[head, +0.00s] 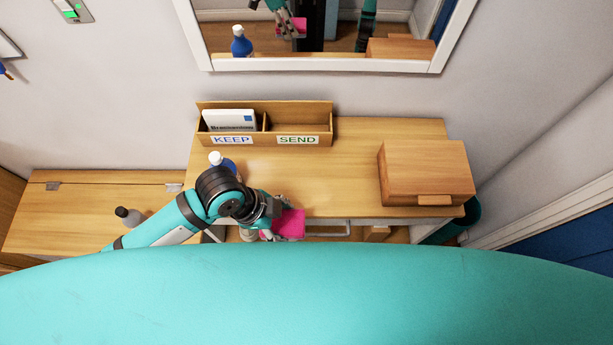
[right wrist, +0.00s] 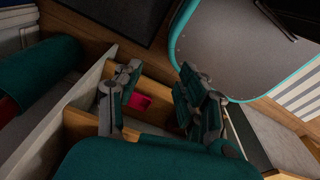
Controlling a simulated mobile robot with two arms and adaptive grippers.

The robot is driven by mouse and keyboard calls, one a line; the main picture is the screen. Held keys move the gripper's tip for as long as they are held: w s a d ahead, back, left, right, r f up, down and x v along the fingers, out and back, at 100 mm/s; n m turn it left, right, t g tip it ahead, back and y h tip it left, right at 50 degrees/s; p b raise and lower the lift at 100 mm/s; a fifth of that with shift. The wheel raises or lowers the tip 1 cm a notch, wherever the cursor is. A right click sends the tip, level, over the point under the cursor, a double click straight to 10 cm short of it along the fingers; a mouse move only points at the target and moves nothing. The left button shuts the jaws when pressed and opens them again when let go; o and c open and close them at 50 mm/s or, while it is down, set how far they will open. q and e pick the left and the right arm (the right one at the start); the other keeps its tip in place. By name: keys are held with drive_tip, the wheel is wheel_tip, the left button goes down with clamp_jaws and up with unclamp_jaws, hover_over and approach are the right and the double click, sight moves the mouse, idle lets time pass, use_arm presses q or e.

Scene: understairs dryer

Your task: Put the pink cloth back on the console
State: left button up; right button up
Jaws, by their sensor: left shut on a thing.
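The pink cloth (head: 288,224) is in my left gripper (head: 272,212), which is shut on it. In the head view the cloth overlaps the front edge of the wooden console (head: 330,190); whether it touches the console I cannot tell. The mirror also reflects the gripper with the cloth. My right gripper (right wrist: 160,70) is open in the right wrist view, with nothing between its fingers that I can see held. A small pink patch (right wrist: 140,102) shows beyond its fingers; I cannot tell whether it is the same cloth.
A wooden organizer (head: 265,138) marked KEEP and SEND stands at the back of the console. A wooden box (head: 425,172) sits at its right. A blue bottle (head: 222,162) stands behind my left arm. The console's middle is clear.

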use_arm(q)
drive_tip(key=w+d, duration=0.1)
drive_tip(key=w, duration=0.1)
drive_tip(key=w+d+p, duration=0.1)
drive_tip(key=w, duration=0.1)
drive_tip(key=w+d, duration=0.1)
drive_tip(key=w, duration=0.2)
drive_tip(key=shift+w+d+f+p, duration=0.1)
drive_tip(key=shift+d+f+p, duration=0.05)
drive_tip(key=shift+d+p, duration=0.15)
hover_over(311, 187)
drive_tip(key=a, duration=0.1)
drive_tip(key=shift+s+a+f+p, duration=0.25)
drive_tip(key=shift+f+p, duration=0.1)
drive_tip(key=shift+p, duration=0.1)
drive_tip(key=shift+w+d+f, duration=0.1)
drive_tip(key=shift+w+d, duration=0.1)
drive_tip(key=shift+w, duration=0.05)
drive_tip(key=shift+f, duration=0.2)
wheel_tip(311, 187, down, 2)
drive_tip(key=shift+f+p, duration=0.1)
drive_tip(key=shift+p, duration=0.5)
drive_tip(key=shift+f, duration=0.45)
use_arm(e)
drive_tip(key=r, duration=0.1)
drive_tip(key=s+r, duration=0.1)
drive_tip(key=r, duration=0.2)
drive_tip(key=shift+s+a, duration=0.2)
drive_tip(key=shift+s, duration=0.05)
